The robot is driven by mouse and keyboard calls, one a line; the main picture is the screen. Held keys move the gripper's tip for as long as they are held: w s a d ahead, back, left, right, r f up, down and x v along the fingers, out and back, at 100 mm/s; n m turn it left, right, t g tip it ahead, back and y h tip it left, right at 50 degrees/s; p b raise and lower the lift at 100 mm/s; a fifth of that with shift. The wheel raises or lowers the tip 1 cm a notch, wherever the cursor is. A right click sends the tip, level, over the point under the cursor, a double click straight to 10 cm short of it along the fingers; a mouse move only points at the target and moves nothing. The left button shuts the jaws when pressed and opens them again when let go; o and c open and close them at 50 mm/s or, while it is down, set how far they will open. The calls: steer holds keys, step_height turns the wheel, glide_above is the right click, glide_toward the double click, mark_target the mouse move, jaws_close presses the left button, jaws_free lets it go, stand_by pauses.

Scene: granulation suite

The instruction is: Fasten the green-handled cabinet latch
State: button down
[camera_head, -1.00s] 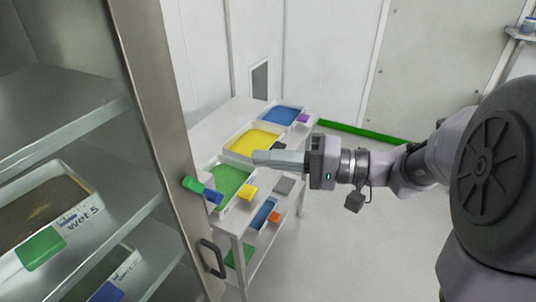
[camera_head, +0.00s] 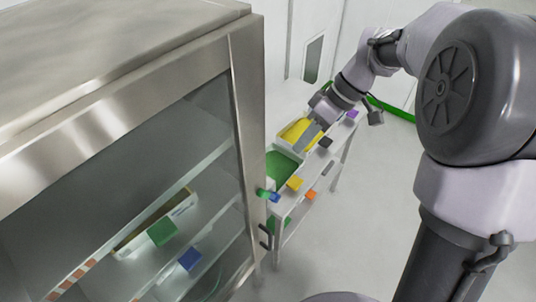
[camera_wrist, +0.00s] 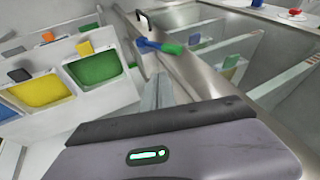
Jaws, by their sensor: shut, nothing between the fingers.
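The cabinet latch shows as a green handle (camera_head: 262,193) with a blue part (camera_head: 274,198) at the right edge of the steel-framed cabinet (camera_head: 247,130). In the wrist view the green handle (camera_wrist: 172,48) and blue part (camera_wrist: 150,44) lie across the cabinet's edge, beyond my fingertips. I cannot tell whether the latch is engaged. My gripper (camera_head: 309,133) is shut and empty, above the side table, right of and above the latch in the head view. Its shut fingers (camera_wrist: 157,88) point toward the cabinet edge in the wrist view, apart from the latch.
A black door handle (camera_head: 266,236) sits below the latch. The side table (camera_head: 287,206) holds green (camera_head: 282,168) and yellow (camera_head: 299,132) trays and several small blocks. Tagged trays stand on shelves behind the cabinet's glass. Floor right of the table is clear.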

steer(key=shift+w+d, duration=0.1)
steer(key=shift+d, duration=0.05)
steer(key=b, duration=0.3)
glide_above(269, 195)
steer(key=w+d, duration=0.1)
step_height(269, 195, down, 11)
steer(key=shift+w+d+r, duration=0.1)
steer(key=shift+d, duration=0.05)
